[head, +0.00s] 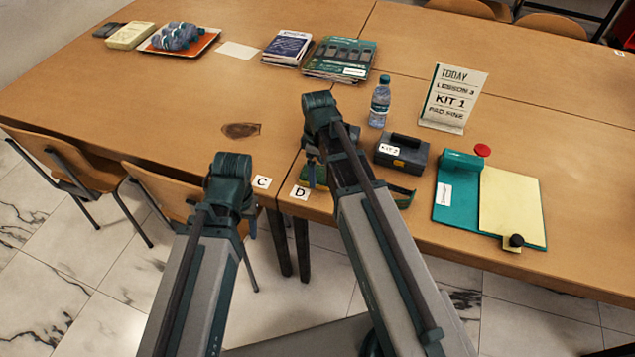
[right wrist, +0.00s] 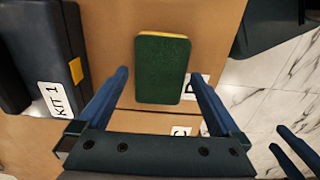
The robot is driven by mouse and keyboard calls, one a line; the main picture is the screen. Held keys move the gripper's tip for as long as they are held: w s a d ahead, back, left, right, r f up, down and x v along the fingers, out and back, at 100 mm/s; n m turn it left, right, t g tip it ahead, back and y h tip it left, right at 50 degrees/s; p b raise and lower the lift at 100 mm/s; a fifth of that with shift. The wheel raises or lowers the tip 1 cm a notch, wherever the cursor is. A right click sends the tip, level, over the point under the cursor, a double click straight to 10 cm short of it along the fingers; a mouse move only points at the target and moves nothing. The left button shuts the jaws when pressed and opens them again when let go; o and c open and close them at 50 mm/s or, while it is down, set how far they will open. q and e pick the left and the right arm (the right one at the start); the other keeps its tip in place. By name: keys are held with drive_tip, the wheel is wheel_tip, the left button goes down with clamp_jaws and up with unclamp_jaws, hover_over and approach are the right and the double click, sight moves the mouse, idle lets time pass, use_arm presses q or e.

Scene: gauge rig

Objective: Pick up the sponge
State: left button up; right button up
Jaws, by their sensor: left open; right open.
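The sponge (right wrist: 162,72) lies on the table in the right wrist view, dark green side up with a yellow edge showing at its far end. In the head view it is mostly hidden behind my right arm; a bit of green (head: 319,175) shows near the D label. My right gripper (right wrist: 158,76) is open above the sponge, one finger to each side of it, with nothing held. My left gripper (head: 248,222) is off the table's front edge, near the C label, open and empty; its fingers also show at the lower right of the right wrist view (right wrist: 296,150).
A dark kit box (head: 402,152) stands close to the right of my right gripper, with a bottle (head: 380,102) behind it. Magazines (head: 340,58) and an orange tray (head: 204,40) are at the back. Chairs (head: 70,165) stand at the front left.

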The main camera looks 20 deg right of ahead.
drive_tip(key=shift+f, duration=0.55)
use_arm(q)
drive_tip(key=shift+f, duration=0.45)
use_arm(e)
drive_tip(key=shift+r, duration=0.1)
drive_tip(key=c, duration=1.2)
drive_tip(key=shift+o, duration=0.2)
use_arm(q)
drive_tip(key=shift+r, duration=0.1)
use_arm(e)
drive_tip(key=shift+r+p, duration=0.45)
drive_tip(key=shift+r, duration=0.05)
wheel_tip(320, 180, up, 3)
drive_tip(key=p, duration=0.2)
drive_tip(key=shift+f+p, duration=0.1)
drive_tip(key=shift+p, duration=0.3)
use_arm(q)
wheel_tip(320, 180, up, 5)
drive_tip(key=shift+f+p, duration=0.1)
drive_tip(key=shift+p, duration=0.5)
use_arm(e)
drive_tip(key=s+a+r, duration=0.1)
drive_tip(key=s+a, duration=0.9)
drive_tip(key=s, duration=0.2)
drive_tip(key=shift+s, duration=0.25)
